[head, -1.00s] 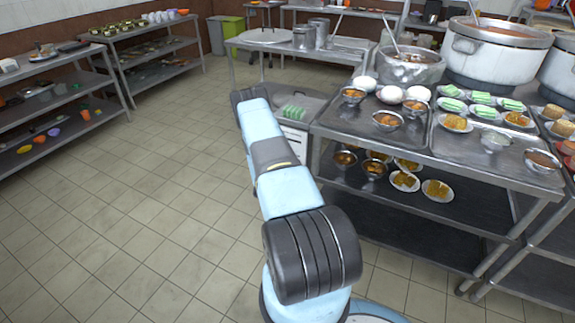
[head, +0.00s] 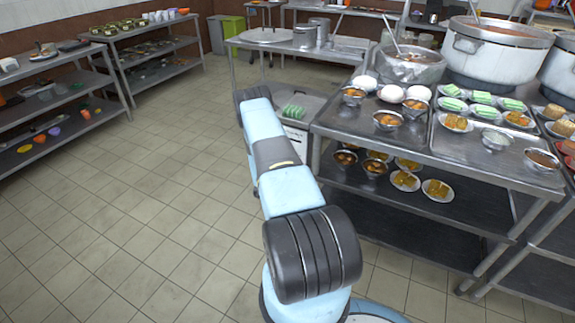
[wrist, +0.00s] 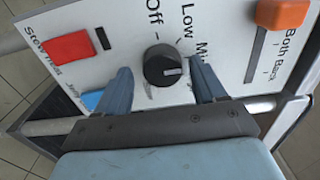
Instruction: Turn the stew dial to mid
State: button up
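The stew dial (wrist: 162,65) is a round black knob with a white mark, on a white panel (wrist: 225,40) in the wrist view. The panel is marked Off, Low and a partly covered Mid. The dial's white mark faces right in the picture, near my right finger; I cannot tell exactly which setting it meets. My gripper (wrist: 160,69) is open, with one grey finger on each side of the dial and visible gaps between. In the head view my arm hides the gripper and dial beside the small white-fronted unit (head: 295,135).
A red control (wrist: 72,47), a blue one (wrist: 92,99) and an orange one (wrist: 283,13) share the panel. A steel table (head: 440,165) with bowls, plates and large pots stands close on the right. The tiled floor (head: 130,190) on the left is clear.

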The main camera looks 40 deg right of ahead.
jog(key=v, duration=1.4)
jog(key=shift+w+d, duration=0.1)
dwell(0.3)
